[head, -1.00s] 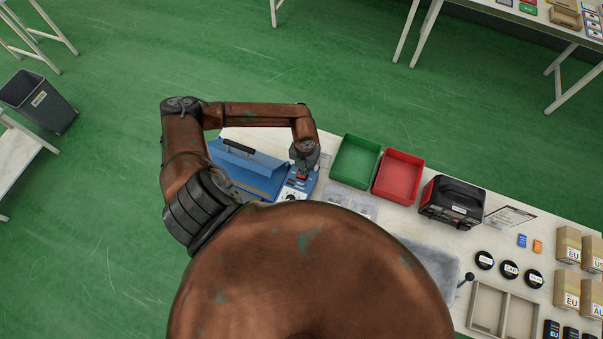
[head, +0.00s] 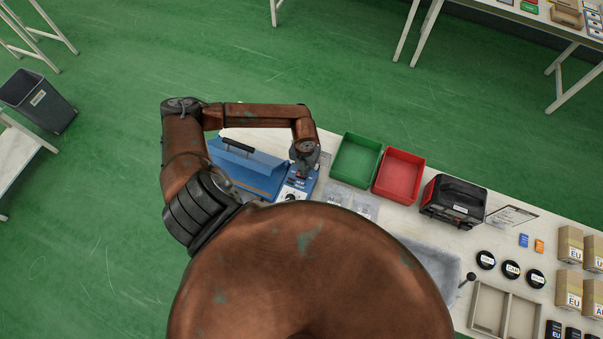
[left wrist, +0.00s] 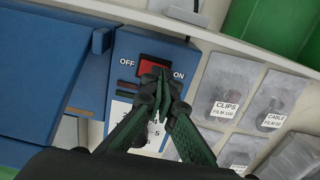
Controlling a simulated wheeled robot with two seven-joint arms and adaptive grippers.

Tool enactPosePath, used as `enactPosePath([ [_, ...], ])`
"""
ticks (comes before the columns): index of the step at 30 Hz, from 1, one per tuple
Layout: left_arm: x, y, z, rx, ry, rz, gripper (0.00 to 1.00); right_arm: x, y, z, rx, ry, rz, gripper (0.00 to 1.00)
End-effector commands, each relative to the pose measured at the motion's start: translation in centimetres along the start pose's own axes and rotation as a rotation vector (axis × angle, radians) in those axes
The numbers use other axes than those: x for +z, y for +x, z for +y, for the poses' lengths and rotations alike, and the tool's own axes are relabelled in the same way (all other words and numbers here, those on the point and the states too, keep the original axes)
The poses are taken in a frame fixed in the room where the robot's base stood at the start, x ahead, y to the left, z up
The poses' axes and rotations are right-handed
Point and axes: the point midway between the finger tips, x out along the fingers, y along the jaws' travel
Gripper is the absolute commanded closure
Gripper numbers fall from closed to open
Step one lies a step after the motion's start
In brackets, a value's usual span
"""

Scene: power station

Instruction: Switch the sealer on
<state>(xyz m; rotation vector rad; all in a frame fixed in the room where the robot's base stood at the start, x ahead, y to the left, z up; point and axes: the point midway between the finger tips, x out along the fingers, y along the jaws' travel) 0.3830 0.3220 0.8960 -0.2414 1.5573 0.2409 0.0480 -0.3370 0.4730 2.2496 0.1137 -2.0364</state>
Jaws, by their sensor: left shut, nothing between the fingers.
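The blue sealer (head: 262,168) lies at the left end of the bench in the head view. Its control panel carries a red rocker switch (left wrist: 150,67), with OFF marked at its left and ON at its right in the left wrist view. My left gripper (left wrist: 160,74) is shut and empty, pointing down at the panel. Its fingertips overlap the right, ON side of the switch; whether they touch it I cannot tell. In the head view the left gripper (head: 303,170) hides most of the switch. Which way the rocker is tipped is unclear. My right gripper is out of view.
A green bin (head: 356,160) and a red bin (head: 398,175) stand right of the sealer, then a black machine (head: 453,200). Bags labelled CLIPS (left wrist: 226,97) and CABLE (left wrist: 272,112) lie close to the panel's right. My own body covers the front of the bench.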

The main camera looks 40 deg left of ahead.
Motion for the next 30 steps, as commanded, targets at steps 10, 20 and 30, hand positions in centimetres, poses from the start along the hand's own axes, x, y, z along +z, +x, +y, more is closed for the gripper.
enactPosePath([
  [10, 0.0, 0.6, 0.0, 0.000, 0.000, 0.000, 1.00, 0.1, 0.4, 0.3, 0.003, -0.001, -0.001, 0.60],
  [20, 0.0, 0.9, 0.1, 0.002, 0.000, 0.001, 1.00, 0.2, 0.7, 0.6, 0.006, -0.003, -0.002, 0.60],
  [30, 0.0, -0.9, 0.1, 0.001, 0.000, 0.000, 1.00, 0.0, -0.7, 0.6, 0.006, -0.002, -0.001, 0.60],
])
